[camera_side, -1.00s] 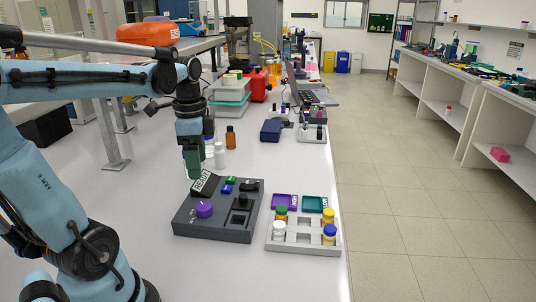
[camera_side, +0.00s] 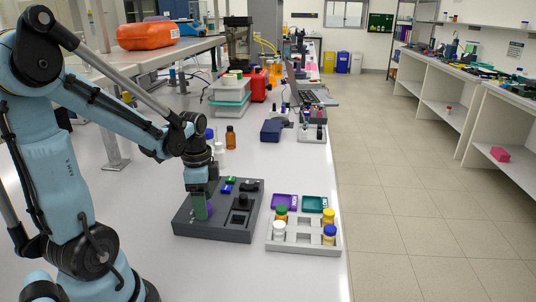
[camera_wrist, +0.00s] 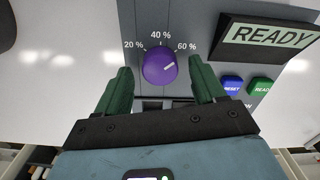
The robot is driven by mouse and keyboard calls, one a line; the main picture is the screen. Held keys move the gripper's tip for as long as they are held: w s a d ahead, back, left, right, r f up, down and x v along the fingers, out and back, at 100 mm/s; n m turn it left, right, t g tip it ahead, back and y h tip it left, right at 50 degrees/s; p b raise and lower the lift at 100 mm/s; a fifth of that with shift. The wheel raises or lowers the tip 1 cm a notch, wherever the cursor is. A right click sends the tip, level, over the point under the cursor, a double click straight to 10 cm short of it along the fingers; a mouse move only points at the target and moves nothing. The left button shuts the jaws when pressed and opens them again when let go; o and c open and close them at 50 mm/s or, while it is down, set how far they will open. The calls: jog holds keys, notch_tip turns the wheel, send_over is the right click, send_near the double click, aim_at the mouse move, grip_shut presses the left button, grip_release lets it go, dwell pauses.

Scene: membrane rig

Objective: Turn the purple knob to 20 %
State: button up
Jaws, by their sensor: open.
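The purple knob (camera_wrist: 160,67) sits on the dark grey rig (camera_side: 228,228). In the wrist view its white pointer line aims up and right, toward the 60 % mark, with 20 %, 40 % and 60 % printed around it. My gripper (camera_wrist: 160,78) has two green fingers, open, one on each side of the knob with a gap to each. In the side view my gripper (camera_side: 201,212) is low over the knob (camera_side: 210,210), which is partly hidden behind a finger. The display (camera_wrist: 268,36) reads READY.
Blue (camera_wrist: 232,84) and green (camera_wrist: 262,86) buttons lie right of the knob on the rig. A grey rack (camera_side: 304,246) with capped bottles stands right of the rig, with purple and teal trays behind it. White and brown bottles (camera_side: 230,137) stand behind the rig.

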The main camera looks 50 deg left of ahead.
jog(key=shift+f, duration=0.3)
jog(key=c, duration=1.1)
jog(key=shift+o, duration=0.2)
